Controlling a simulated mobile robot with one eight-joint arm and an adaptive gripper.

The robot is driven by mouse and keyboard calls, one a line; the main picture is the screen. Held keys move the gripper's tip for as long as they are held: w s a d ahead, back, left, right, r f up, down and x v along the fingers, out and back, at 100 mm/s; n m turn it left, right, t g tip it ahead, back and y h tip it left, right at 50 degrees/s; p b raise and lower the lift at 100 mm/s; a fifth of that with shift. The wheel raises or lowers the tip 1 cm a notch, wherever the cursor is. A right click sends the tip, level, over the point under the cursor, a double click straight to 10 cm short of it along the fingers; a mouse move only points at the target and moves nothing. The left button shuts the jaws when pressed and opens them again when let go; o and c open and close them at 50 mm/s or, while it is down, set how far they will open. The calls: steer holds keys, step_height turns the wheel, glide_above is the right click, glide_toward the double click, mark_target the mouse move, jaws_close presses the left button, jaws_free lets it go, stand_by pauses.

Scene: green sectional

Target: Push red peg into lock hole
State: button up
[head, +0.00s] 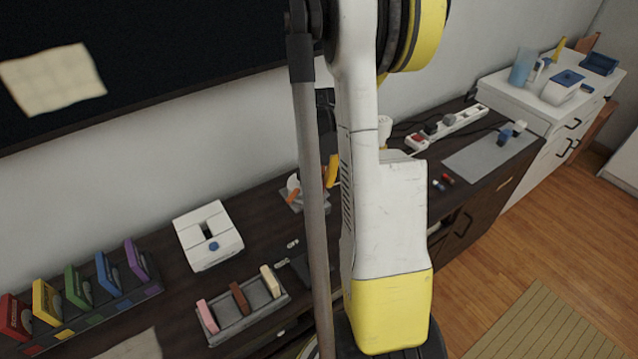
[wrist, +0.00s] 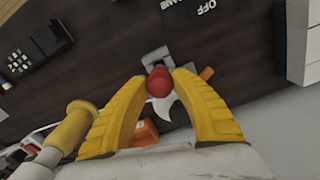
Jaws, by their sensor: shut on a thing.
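In the wrist view my gripper (wrist: 159,84) has its two yellow fingers closed on a red peg (wrist: 158,78), whose rounded red end shows between the tips. Just beyond the peg is a grey lock piece (wrist: 155,58) with a white curved part and an orange part (wrist: 206,73) beside it. The peg overlaps the lock in this view, and I cannot tell whether it is in the hole, which is hidden. In the head view the grey lock base (head: 318,207) stands on the dark table near the wall. A yellow finger (head: 333,171) shows there; my arm hides the rest.
On the dark table (head: 262,220) are a white box with a slot (head: 208,236), a grey tray (head: 245,325) with coloured blocks and a rack of coloured cases (head: 80,300). A power strip (head: 445,128) and grey mat (head: 488,150) lie to the right.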

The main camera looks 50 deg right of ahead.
mark_target(319, 193)
steer(key=shift+f+b, duration=2.05)
steer(key=shift+f, duration=0.3)
stand_by(0.3)
steer(key=o, duration=1.2)
steer(key=shift+r, duration=0.1)
steer(key=shift+r, duration=0.1)
step_height(319, 193, up, 12)
steer(key=shift+f, duration=0.1)
